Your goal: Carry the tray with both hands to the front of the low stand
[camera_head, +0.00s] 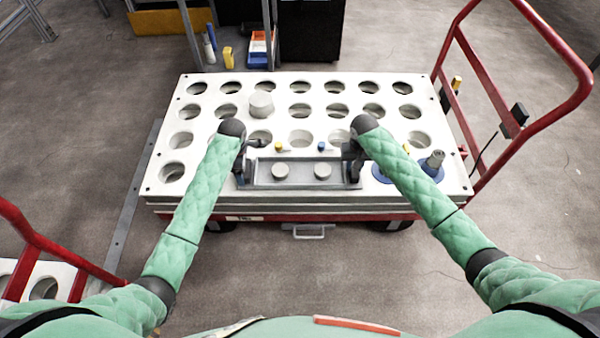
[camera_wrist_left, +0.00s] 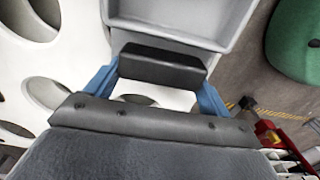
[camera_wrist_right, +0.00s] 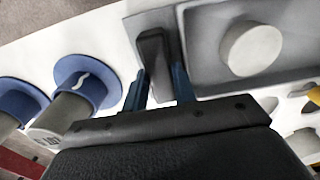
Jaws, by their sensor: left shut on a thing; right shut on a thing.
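The grey tray (camera_head: 301,184) is at the front middle of the white cart top in the head view, with two round pale pieces in it. My left gripper (camera_head: 242,172) is shut on the tray's left end. In the left wrist view the left gripper (camera_wrist_left: 160,75) has its fingers at a dark handle by the tray's edge (camera_wrist_left: 170,35). My right gripper (camera_head: 352,170) is shut on the tray's right end, and in the right wrist view its fingers (camera_wrist_right: 163,85) flank a dark handle beside the tray (camera_wrist_right: 205,60). I cannot tell whether the tray touches the cart top.
The white cart top (camera_head: 300,103) has rows of round holes. A pale cylinder (camera_head: 261,104) stands in one hole. Blue-based pieces (camera_head: 432,168) stand right of the tray. A red cart handle (camera_head: 540,125) rises at the right. Small yellow and blue items stand just behind the tray.

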